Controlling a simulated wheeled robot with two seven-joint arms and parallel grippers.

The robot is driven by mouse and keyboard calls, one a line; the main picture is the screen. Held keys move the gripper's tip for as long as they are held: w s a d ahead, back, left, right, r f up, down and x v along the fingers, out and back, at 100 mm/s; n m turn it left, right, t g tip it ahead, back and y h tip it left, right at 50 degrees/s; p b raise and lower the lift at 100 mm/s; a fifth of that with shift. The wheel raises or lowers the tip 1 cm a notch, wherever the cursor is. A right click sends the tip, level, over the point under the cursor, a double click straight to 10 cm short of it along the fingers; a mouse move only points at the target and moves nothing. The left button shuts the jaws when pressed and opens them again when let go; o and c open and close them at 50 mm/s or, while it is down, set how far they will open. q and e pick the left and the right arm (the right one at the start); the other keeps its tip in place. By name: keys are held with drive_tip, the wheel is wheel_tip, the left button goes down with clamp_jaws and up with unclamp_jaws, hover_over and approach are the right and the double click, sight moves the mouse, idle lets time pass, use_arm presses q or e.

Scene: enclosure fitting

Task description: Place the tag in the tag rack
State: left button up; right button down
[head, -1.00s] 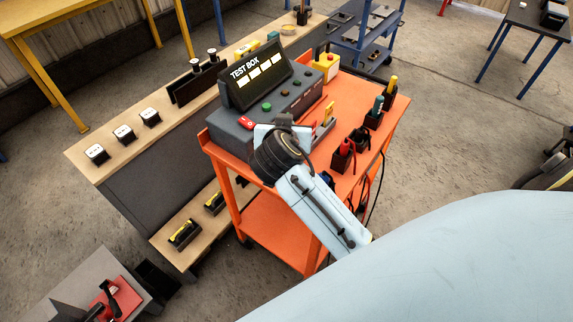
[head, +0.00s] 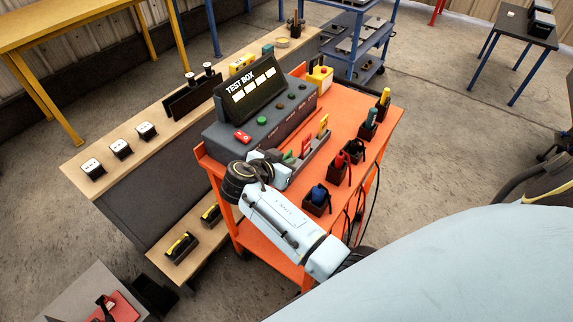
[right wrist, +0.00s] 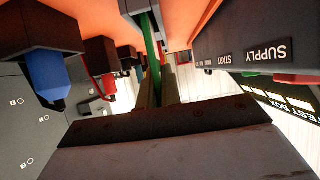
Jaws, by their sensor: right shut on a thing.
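The grey tag rack (head: 317,148) lies on the orange cart beside the test box. A yellow tag (head: 323,124) and a red tag (head: 306,146) stand in it. My right gripper (head: 284,163) is at the rack's near end, shut on a green tag (head: 289,157). In the right wrist view the green tag (right wrist: 152,48) shows as a thin strip between the fingers (right wrist: 157,90), reaching to a dark block, likely the rack. I cannot tell whether the tag's lower edge is seated in a slot. My left gripper is not in view.
The test box (head: 262,110) stands close beside the gripper, with a red switch (head: 242,135) on it. Dark holders with blue (head: 319,194), red (head: 338,166) and other coloured-handled items line the cart's other edge. A wooden bench (head: 105,165) stands left of the cart.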

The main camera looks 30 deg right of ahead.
drive_tip(key=shift+f, duration=0.75)
drive_tip(key=shift+f, duration=0.25)
drive_tip(key=c, duration=1.6)
unclamp_jaws()
drive_tip(key=shift+r, duration=0.1)
drive_tip(key=shift+r, duration=0.1)
drive_tip(key=shift+a+r, duration=0.1)
drive_tip(key=shift+r, duration=0.05)
drive_tip(key=v, duration=1.1)
drive_tip(key=shift+s+a+r+b, duration=0.15)
drive_tip(key=shift+s+a+b, duration=0.1)
drive_tip(key=shift+b, duration=0.1)
